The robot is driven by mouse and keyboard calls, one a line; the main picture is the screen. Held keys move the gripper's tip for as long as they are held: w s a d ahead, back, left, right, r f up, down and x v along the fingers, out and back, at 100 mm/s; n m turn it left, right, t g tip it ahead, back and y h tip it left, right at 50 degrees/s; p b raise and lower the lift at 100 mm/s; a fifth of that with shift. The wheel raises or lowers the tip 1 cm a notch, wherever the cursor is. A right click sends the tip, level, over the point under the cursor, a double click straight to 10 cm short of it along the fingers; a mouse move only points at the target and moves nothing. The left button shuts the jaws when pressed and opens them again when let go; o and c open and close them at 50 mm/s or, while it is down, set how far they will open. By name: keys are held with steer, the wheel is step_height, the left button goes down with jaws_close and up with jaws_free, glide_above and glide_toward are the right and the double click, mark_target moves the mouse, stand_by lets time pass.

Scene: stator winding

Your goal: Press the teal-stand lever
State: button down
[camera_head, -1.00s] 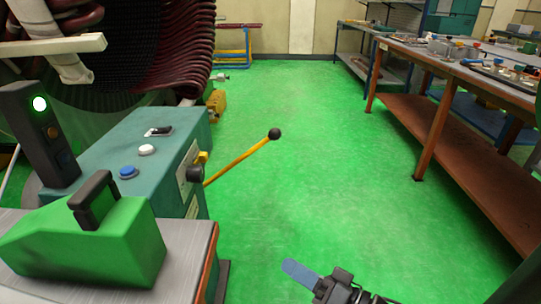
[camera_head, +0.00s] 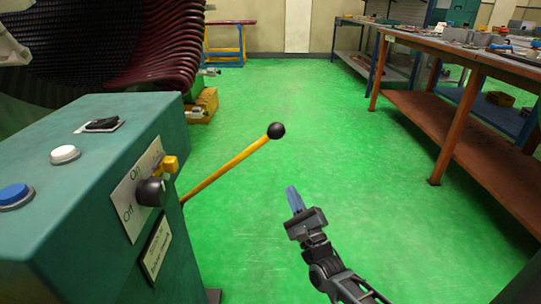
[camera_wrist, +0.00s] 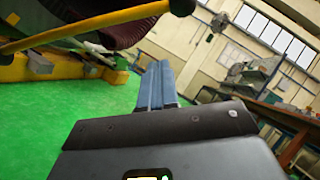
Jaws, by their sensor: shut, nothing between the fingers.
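The teal stand (camera_head: 90,200) fills the left of the head view. Its lever (camera_head: 228,166) is a yellow rod with a black ball knob (camera_head: 276,130), sticking out from the stand's right side and slanting up to the right. My gripper (camera_head: 292,190) has blue fingers that are shut and empty. It is below and slightly right of the knob, apart from it, over the green floor. In the wrist view my gripper (camera_wrist: 158,68) points ahead, and the lever (camera_wrist: 95,23) crosses the upper left with its black knob (camera_wrist: 182,7) just above the fingertips.
The stand carries a blue button (camera_head: 14,195), a white button (camera_head: 65,154), a black switch (camera_head: 102,124) and a black On/Off knob (camera_head: 150,191). A large wound stator (camera_head: 150,50) stands behind it. A workbench (camera_head: 480,62) runs along the right. The green floor between is clear.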

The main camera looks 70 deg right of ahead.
steer(key=a+r+b+x, duration=0.1)
steer(key=a+x, duration=0.1)
steer(key=x, duration=1)
steer(key=shift+w+d+r+b, duration=0.25)
steer(key=shift+w+r+b, duration=0.1)
steer(key=shift+w+r, duration=0.3)
